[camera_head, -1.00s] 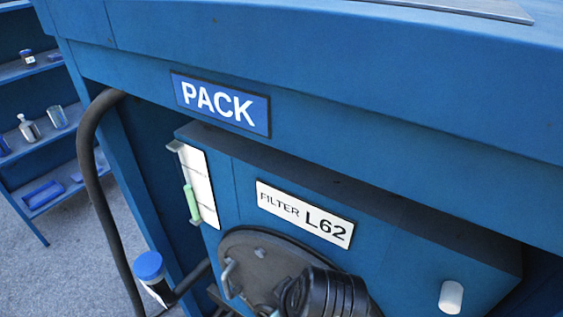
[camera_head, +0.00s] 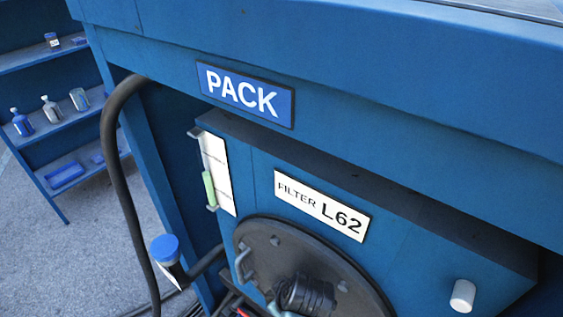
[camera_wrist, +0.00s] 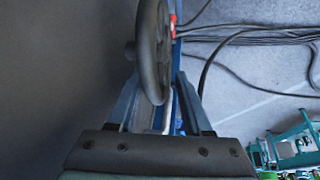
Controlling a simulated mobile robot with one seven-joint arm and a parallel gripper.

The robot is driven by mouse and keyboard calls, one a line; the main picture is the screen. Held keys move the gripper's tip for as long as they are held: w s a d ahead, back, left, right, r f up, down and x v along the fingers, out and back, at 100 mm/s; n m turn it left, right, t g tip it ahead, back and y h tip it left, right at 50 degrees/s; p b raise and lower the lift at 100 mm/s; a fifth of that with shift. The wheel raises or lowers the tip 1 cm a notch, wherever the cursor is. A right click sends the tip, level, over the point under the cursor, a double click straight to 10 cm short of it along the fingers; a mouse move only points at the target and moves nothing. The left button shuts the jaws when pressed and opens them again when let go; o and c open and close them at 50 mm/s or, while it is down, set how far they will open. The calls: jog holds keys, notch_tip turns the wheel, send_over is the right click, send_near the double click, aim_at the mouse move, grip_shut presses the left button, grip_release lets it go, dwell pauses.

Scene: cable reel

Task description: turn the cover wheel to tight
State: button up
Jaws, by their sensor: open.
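The cover wheel (camera_wrist: 153,45) is dark and shows nearly edge-on in the wrist view, with a short hub joining it to the dark face at left. My gripper (camera_wrist: 158,84) is open, with one finger on each side of the wheel's near rim. I cannot tell whether either finger touches it. In the head view, the round dark cover (camera_head: 262,240) with a metal handle (camera_head: 243,265) sits on the front of the blue filter box (camera_head: 405,250). A black ribbed part hides the cover's middle, and the wheel cannot be made out there.
The box carries a FILTER L62 label (camera_head: 321,205), a white knob (camera_head: 463,296) and a gauge with a green marker (camera_head: 209,188). A thick dark hose (camera_head: 118,165) and a blue-capped part (camera_head: 166,250) stand left. Cables (camera_wrist: 245,35) lie on the floor.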

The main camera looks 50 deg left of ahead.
grip_shut()
jog(key=shift+f, duration=0.1)
dwell(0.4)
